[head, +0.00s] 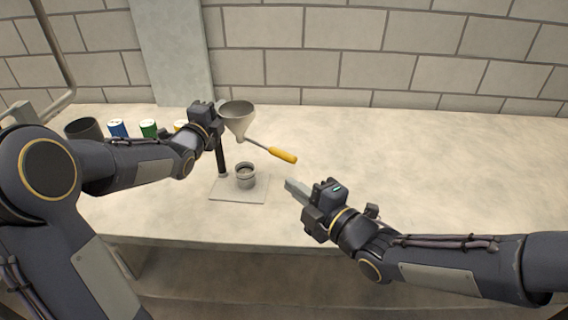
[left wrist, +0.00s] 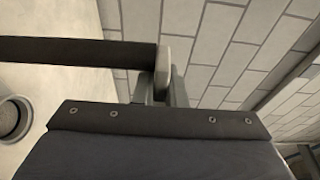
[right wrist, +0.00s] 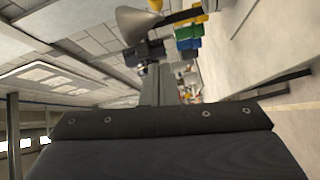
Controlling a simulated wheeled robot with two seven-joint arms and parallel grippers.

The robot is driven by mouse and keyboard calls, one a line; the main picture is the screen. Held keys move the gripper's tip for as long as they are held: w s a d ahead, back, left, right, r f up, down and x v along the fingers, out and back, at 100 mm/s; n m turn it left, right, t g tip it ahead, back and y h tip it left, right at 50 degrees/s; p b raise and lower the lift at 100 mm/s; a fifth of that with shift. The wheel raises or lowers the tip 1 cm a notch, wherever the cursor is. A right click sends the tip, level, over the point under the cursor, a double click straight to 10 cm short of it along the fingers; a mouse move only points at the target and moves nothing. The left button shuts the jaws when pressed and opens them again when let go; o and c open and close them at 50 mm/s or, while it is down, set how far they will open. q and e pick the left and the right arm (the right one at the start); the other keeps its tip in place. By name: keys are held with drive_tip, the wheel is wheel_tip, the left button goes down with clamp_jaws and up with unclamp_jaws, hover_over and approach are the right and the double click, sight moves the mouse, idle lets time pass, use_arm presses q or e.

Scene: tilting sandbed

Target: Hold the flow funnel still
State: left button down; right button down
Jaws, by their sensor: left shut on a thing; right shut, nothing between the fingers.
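The grey flow funnel (head: 238,115) stands high over the table with its spout down; it also shows in the right wrist view (right wrist: 138,22). A thin rod with a yellow handle (head: 283,155) reaches right from near its spout. Below is a small grey cup (head: 245,178) on a flat base plate (head: 232,194). A dark post (head: 221,155) rises from the plate. My left gripper (head: 218,108) is beside the funnel and shut on the post's upper end, seen as a dark bar (left wrist: 80,51) in the left wrist view. My right gripper (head: 291,185) is shut and empty, right of the plate.
A brick wall (head: 390,70) closes the back. The table's right side (head: 450,165) is clear.

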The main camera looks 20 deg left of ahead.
sight(270, 148)
drive_tip(key=w+a+f, duration=0.1)
drive_tip(key=w+a, duration=0.4)
drive_tip(key=w, duration=0.3)
drive_tip(key=shift+d+f, duration=0.1)
